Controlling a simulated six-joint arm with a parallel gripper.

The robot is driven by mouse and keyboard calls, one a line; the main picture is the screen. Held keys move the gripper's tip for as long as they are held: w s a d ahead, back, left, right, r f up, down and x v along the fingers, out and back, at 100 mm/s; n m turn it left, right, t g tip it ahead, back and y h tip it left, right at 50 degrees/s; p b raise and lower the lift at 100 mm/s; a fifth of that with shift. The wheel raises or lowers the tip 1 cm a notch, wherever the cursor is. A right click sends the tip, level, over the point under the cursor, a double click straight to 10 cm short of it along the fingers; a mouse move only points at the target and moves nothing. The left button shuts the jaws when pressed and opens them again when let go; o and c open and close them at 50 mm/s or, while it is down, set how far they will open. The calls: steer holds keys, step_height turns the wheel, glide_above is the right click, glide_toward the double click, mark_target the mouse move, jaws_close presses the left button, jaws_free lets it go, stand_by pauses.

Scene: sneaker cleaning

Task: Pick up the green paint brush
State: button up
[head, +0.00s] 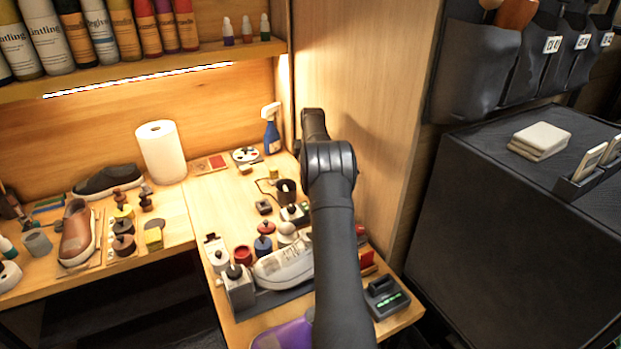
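My dark arm rises from the bottom of the head view, to the right of the white sneaker (285,265). Its upper joint is near the wooden side panel, and the fingers of my gripper do not show. I cannot make out the green paint brush with certainty. A small green strip (48,199) lies at the far left of the bench beside a blue one, too small to identify. The arm hides part of the right bench, including some of the white sneaker.
A brown shoe (76,233), paper towel roll (161,152) and blue spray bottle (271,130) stand on the bench. Jars and brushes crowd around the white sneaker. A shelf of bottles (123,30) hangs above. A dark cabinet (510,220) stands at right.

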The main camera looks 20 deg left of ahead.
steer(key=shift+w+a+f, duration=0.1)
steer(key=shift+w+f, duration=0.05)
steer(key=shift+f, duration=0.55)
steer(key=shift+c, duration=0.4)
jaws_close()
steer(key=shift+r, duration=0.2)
